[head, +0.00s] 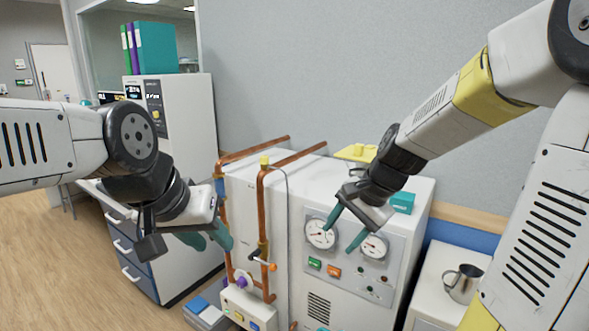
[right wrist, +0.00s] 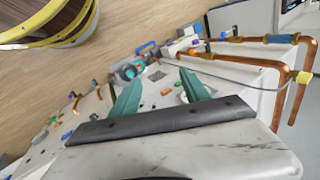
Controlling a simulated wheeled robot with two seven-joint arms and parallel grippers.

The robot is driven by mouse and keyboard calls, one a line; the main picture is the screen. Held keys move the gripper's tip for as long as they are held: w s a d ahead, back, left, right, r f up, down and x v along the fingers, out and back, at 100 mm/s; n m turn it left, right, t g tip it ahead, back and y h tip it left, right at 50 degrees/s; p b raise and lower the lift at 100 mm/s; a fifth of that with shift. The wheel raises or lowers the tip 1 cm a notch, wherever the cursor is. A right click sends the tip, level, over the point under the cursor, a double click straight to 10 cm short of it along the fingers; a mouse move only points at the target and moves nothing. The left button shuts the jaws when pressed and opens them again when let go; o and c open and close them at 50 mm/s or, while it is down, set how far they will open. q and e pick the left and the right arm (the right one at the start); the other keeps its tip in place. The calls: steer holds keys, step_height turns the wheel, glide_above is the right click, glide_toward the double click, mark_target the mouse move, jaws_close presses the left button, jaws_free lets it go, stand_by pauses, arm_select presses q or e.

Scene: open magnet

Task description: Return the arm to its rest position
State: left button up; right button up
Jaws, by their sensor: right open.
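My right arm comes in from the upper right in the head view. Its gripper (head: 345,232) is open and empty, with its teal fingers in front of the two gauges of a white machine (head: 335,285). I cannot tell whether the fingers touch the panel. In the right wrist view the two teal fingers (right wrist: 160,85) stand apart with nothing between them. My left gripper (head: 208,238) hangs left of the copper pipes, and its jaw opening is unclear. The magnet is not clearly identifiable.
Copper pipes (head: 262,210) with valves rise at the machine's left side. A teal box (head: 402,203) and a yellow item (head: 357,152) sit on its top. A metal mug (head: 462,283) stands on a white surface at right. Open floor (head: 50,260) lies at left.

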steer(key=s+d+r+n+t+h, duration=0.1)
steer(key=s+r+n, duration=0.3)
steer(key=s, duration=0.3)
steer(key=s+d+r+n+t, duration=0.1)
steer(key=s+d+r+n, duration=0.1)
steer(key=s+r+n, duration=0.2)
steer(key=s+n, duration=0.1)
steer(key=s, duration=0.2)
steer(key=shift+d+t+h, duration=0.2)
steer(key=shift+t+h, duration=0.2)
